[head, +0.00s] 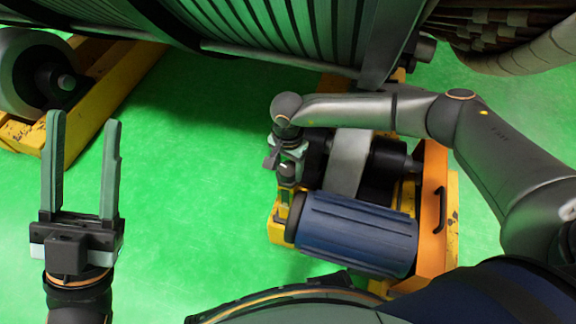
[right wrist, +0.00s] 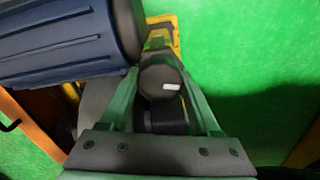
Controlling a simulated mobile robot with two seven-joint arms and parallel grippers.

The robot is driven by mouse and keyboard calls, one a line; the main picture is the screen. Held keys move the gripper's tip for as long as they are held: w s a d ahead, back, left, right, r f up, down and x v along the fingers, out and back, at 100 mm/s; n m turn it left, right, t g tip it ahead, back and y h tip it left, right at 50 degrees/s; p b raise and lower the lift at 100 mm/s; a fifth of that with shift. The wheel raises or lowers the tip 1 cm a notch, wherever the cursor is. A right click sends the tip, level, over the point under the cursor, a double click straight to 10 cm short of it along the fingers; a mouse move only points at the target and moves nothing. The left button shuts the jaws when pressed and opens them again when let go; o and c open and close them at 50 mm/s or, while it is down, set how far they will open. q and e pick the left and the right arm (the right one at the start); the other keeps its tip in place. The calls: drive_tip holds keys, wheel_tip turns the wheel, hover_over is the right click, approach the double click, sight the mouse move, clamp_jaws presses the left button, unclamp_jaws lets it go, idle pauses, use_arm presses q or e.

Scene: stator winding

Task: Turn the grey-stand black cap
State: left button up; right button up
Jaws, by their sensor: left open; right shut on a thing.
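A dark, round black cap (right wrist: 158,78) with a small white mark sits between the fingers of my right gripper (right wrist: 157,92) in the right wrist view. The right gripper is shut on it. In the head view my right gripper (head: 287,178) points down at the left end of the stand, beside the blue ribbed roller; there it hides most of the cap. My left gripper (head: 84,120) is open and empty above the green floor at the left.
The blue ribbed roller (head: 355,237) and a black cylinder with a grey band (head: 348,162) lie on a yellow and orange frame (head: 433,210). A large ribbed stator (head: 285,30) spans the top. Another yellow stand (head: 95,90) is at upper left. Green floor between is clear.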

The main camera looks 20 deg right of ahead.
drive_tip(key=m, duration=0.3)
drive_tip(key=shift+m+p, duration=0.35)
drive_tip(key=shift+m, duration=0.05)
drive_tip(key=m+p, duration=0.1)
drive_tip(key=m, duration=0.2)
drive_tip(key=shift+r, duration=0.1)
drive_tip(key=m+p, duration=0.1)
drive_tip(key=m, duration=0.3)
use_arm(q)
wheel_tip(320, 180, up, 4)
drive_tip(key=p, duration=0.1)
use_arm(e)
drive_tip(key=m, duration=0.3)
drive_tip(key=m+p, duration=0.2)
drive_tip(key=m, duration=0.2)
use_arm(q)
drive_tip(key=w+a+f+n+g+y, duration=0.1)
drive_tip(key=w+f+n+y, duration=0.4)
drive_tip(key=f+y, duration=0.3)
drive_tip(key=shift+w+a+f+n+g, duration=0.35)
drive_tip(key=shift+w+f, duration=0.35)
drive_tip(key=shift+f, duration=0.9)
use_arm(e)
drive_tip(key=shift+m, duration=0.6)
drive_tip(key=o, duration=1.4)
